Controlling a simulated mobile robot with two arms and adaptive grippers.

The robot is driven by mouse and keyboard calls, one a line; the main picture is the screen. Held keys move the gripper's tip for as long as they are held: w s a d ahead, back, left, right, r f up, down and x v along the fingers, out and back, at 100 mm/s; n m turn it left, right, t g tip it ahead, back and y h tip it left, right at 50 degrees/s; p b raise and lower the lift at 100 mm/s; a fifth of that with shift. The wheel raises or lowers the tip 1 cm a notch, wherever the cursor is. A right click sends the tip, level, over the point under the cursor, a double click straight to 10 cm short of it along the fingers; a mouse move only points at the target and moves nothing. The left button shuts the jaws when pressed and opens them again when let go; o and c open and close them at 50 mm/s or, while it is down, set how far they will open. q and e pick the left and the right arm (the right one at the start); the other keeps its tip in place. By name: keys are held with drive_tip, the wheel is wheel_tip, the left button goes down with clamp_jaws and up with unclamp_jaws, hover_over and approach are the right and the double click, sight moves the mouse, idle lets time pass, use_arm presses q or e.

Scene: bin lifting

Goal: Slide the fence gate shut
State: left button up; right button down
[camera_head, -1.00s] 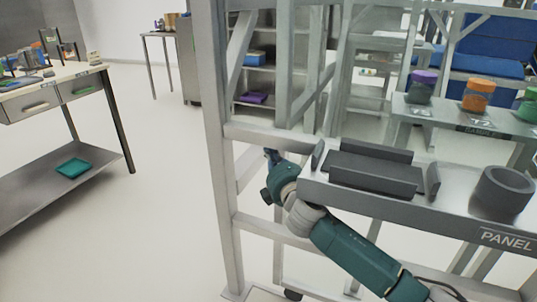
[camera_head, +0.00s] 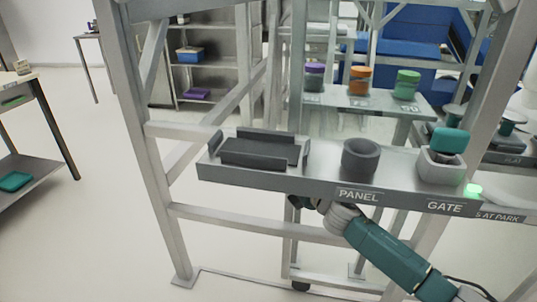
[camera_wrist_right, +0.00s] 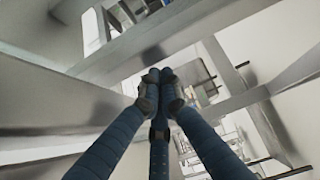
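A grey metal fence frame fills the middle of the head view, with a left post (camera_head: 140,150) and a low rail (camera_head: 230,222). A thinner upright (camera_head: 291,245) with a black wheel (camera_head: 300,287) at its foot stands at the floor track; I cannot tell for certain which bars are the gate. My right arm comes in from the lower right, and its gripper is mostly hidden under the front ledge. In the right wrist view my right gripper (camera_wrist_right: 159,77) has its blue fingers together, with nothing seen between them. My left gripper is not in view.
The ledge (camera_head: 230,174), labelled PANEL and GATE, carries a black tray (camera_head: 258,152), a dark cup (camera_head: 360,160) and a teal block in a grey holder (camera_head: 440,172). A green light (camera_head: 473,190) glows beside it. Several lidded jars stand on a shelf behind.

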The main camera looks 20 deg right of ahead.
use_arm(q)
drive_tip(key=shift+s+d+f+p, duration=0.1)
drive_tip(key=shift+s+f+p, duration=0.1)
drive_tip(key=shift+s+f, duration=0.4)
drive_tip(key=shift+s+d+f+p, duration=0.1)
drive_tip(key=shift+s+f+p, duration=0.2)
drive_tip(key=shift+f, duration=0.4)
use_arm(e)
drive_tip(key=s+d, duration=0.6)
drive_tip(key=d, duration=0.4)
drive_tip(key=s+d, duration=0.7)
drive_tip(key=d, duration=0.3)
drive_tip(key=shift+s+d, duration=0.15)
drive_tip(key=shift+d, duration=0.25)
